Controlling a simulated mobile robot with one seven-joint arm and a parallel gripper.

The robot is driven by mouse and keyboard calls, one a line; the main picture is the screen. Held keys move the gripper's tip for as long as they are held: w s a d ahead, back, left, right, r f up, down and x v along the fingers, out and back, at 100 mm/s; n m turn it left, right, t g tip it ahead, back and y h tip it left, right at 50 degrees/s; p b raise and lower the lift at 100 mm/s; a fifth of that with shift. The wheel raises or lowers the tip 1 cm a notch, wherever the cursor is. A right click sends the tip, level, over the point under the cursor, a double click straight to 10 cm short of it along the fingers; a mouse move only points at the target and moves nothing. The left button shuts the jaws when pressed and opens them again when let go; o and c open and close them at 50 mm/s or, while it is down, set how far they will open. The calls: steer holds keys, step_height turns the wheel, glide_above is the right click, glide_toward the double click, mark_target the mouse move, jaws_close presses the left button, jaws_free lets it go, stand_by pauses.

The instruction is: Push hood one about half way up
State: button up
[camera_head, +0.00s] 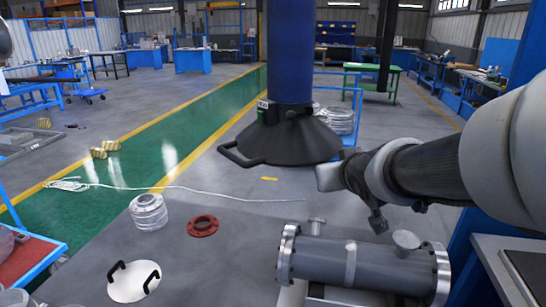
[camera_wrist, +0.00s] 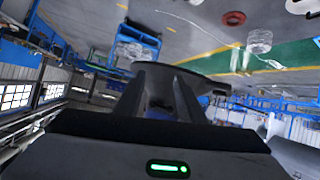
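The hood (camera_head: 290,137) is a black cone with a wide rim, hanging below a thick blue duct (camera_head: 290,50) in the head view. A black loop handle (camera_head: 238,155) sticks out from its left side. My gripper is at the end of my arm, just right of and below the hood's rim; its fingertips are hidden in the head view. In the wrist view my gripper (camera_wrist: 163,80) shows two dark fingers with a gap between them. A dark curved edge (camera_wrist: 215,60), probably the hood's rim, lies just beyond them. I cannot tell whether they touch it.
A grey flanged shell (camera_head: 350,262) lies below my arm. A red ring (camera_head: 203,226), a stack of metal rings (camera_head: 149,212) and a white disc with black handles (camera_head: 133,281) lie at the lower left. A white cable (camera_head: 180,189) crosses the floor. Workbenches stand farther back.

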steer(key=w+a+f+n+t+y+b, duration=0.25)
steer(key=w+a+f+y, duration=0.25)
steer(key=w+a, duration=0.25)
steer(key=n+g+y+b, duration=0.2)
steer(key=y, duration=0.5)
glide_toward(232, 156)
steer(key=shift+m+t, duration=0.25)
steer(key=x, duration=0.7)
steer(key=f+x, duration=0.1)
steer(key=x, duration=0.3)
steer(key=shift+w, duration=0.3)
jaws_close()
